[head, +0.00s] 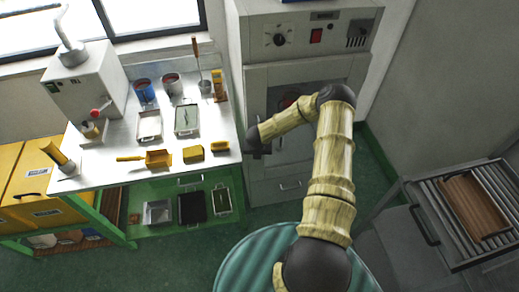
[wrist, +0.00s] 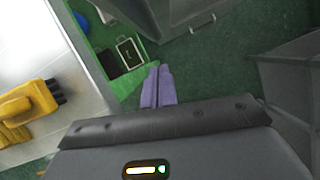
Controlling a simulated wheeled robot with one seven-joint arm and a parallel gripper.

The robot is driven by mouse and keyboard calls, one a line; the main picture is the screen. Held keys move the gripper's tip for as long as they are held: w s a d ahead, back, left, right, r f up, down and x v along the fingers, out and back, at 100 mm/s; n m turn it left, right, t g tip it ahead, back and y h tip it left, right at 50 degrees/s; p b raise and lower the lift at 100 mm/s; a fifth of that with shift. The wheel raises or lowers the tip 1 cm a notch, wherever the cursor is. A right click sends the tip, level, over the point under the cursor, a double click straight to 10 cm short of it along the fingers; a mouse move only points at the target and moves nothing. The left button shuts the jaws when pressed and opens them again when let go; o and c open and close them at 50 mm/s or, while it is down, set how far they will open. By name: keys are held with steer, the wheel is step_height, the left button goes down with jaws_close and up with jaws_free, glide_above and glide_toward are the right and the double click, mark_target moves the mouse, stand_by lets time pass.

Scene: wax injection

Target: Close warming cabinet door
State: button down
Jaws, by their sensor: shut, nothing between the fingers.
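The warming cabinet (head: 258,78) is a grey box with a knob and a red switch on its top panel, at the upper middle of the head view. Its front has a recessed frame with a red round thing behind my arm. My arm hides much of this front, so I cannot tell how far the door stands open. My gripper (wrist: 159,68) shows two purple fingers pressed together, empty. In the head view the arm's dark end is in front of the cabinet's left side. The cabinet's lower part with a drawer handle (wrist: 203,23) shows at the top of the wrist view.
A white worktable (head: 105,172) with tools, cups and trays stands left of the cabinet, with a green lower shelf (head: 160,232). A grey rack cart (head: 440,220) holding a brown tray (head: 475,207) stands at the right. Green floor lies between.

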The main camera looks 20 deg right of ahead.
steer(key=s+b+v, duration=0.1)
steer(key=b+v, duration=0.1)
steer(key=v, duration=0.8)
steer(key=shift+b, duration=0.3)
steer(key=shift+f, duration=0.1)
steer(key=s+a+r+n+t+y, duration=0.15)
steer(key=a+r+n, duration=0.35)
steer(key=n, duration=0.6)
steer(key=s+a+r+n+y, duration=0.15)
steer(key=a+r+n, duration=0.25)
steer(key=r+n, duration=0.5)
steer(key=s+r+n+g, duration=0.1)
steer(key=s+r+n, duration=0.1)
steer(key=s+n, duration=0.4)
steer(key=s+r+n+g, duration=0.1)
steer(key=s+r+n, duration=0.2)
steer(key=s+n, duration=0.2)
steer(key=s+r+n+g+h, duration=0.1)
steer(key=s+r+n, duration=0.2)
steer(key=s+n, duration=0.3)
steer(key=n, duration=0.3)
steer(key=shift+s+r+n, duration=0.15)
steer(key=shift+s+n, duration=0.15)
steer(key=shift+n, duration=0.1)
